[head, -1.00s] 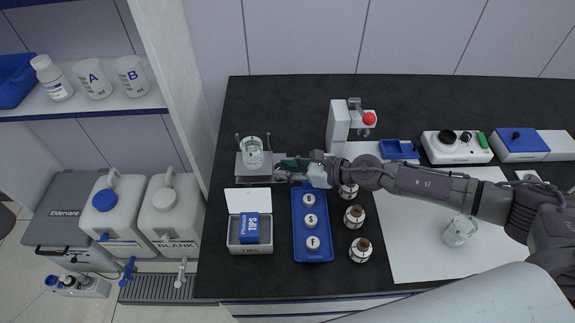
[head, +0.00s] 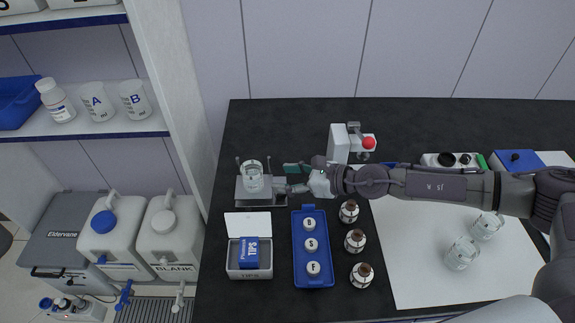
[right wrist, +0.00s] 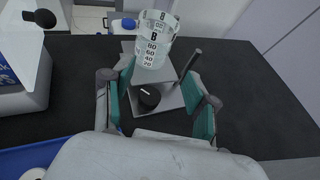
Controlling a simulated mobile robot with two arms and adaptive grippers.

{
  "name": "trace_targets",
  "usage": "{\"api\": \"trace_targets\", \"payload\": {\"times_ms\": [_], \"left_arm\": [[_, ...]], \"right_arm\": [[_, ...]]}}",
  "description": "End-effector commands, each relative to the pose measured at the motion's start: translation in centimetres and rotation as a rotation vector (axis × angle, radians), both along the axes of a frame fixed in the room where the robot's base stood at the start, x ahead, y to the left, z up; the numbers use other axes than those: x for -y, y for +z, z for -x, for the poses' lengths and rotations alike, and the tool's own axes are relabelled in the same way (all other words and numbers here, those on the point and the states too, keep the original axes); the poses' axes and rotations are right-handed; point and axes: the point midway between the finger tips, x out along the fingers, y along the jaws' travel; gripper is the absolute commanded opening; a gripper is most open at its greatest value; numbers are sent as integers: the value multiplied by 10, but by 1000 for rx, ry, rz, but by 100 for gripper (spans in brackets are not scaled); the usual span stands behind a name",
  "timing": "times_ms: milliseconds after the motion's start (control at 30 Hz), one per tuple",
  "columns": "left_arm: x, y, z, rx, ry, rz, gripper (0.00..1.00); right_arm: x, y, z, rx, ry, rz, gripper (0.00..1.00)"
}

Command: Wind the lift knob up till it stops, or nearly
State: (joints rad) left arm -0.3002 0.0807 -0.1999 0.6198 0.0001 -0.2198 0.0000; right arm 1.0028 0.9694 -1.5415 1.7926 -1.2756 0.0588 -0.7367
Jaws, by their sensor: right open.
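The black lift knob (right wrist: 148,97), with a white mark on its top, sits on the grey lift (right wrist: 172,98) in the right wrist view. My right gripper (right wrist: 160,92) is open, its two teal fingers on either side of the knob. The knob shows nearer the left finger, and I cannot tell whether they touch. A clear graduated beaker marked B (right wrist: 153,42) stands on the lift beyond it. In the head view the beaker (head: 252,178) stands on the lift platform (head: 250,197), with my right gripper (head: 286,178) at its right; the knob cannot be made out there. My left gripper is not in view.
A white tips box (head: 248,262) and a blue tray (head: 312,276) with B, S and F caps lie in front. Several brown bottles (head: 355,240) stand right of the tray. A red-knobbed device (head: 345,143) stands behind my right arm. Glass beakers (head: 462,253) stand on a white mat.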

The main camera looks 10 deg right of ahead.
Motion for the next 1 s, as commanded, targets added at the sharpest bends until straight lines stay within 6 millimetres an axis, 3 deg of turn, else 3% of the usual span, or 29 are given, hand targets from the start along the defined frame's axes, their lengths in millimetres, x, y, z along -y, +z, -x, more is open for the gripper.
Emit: {"api": "trace_targets", "payload": {"times_ms": [433,1000], "left_arm": [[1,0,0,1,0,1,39],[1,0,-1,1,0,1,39]], "right_arm": [[-1,41,-1,3,2,0,58],[0,45,0,-3,-1,1,58]]}}
